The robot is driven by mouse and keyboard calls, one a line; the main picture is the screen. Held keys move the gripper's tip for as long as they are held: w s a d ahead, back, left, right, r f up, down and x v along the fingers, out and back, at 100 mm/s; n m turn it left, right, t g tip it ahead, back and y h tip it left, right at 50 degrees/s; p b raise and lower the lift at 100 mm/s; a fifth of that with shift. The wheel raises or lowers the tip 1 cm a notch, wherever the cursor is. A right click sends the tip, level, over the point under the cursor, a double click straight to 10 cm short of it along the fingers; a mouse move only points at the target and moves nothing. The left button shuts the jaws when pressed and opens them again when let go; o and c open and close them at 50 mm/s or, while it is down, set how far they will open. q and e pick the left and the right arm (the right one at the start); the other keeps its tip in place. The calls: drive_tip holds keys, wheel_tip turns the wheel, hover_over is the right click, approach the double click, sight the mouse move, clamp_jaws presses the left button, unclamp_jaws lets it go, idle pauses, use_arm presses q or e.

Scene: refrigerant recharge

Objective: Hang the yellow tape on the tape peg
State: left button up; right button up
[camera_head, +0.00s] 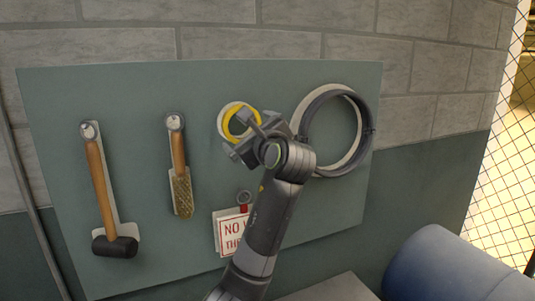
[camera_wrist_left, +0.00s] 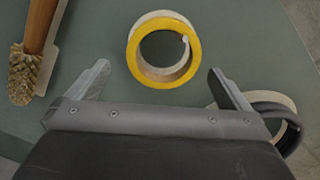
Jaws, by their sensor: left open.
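The yellow tape (camera_head: 228,121) is a ring against the green tool board, right of the brush. It also shows in the left wrist view (camera_wrist_left: 165,80), with a small pale peg tip (camera_wrist_left: 185,39) visible inside its upper right; the tape appears to hang around this peg. My left gripper (camera_head: 238,133) is in front of the board at the tape and partly covers it in the head view. In the left wrist view its two fingers (camera_wrist_left: 158,70) stand wide apart, either side of the tape's lower part, with visible gaps. The right gripper is out of view.
The board (camera_head: 60,200) carries a mallet (camera_head: 101,190), a brush (camera_head: 181,185), a dark hose ring (camera_head: 308,122) close right of my gripper, and a red-and-white sign (camera_head: 228,232) below. A blue cylinder (camera_head: 440,265) lies at lower right.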

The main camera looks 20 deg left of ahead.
use_arm(q)
drive_tip(key=b+v, duration=0.4)
drive_tip(key=v, duration=0.8)
drive_tip(key=shift+s+d, duration=0.15)
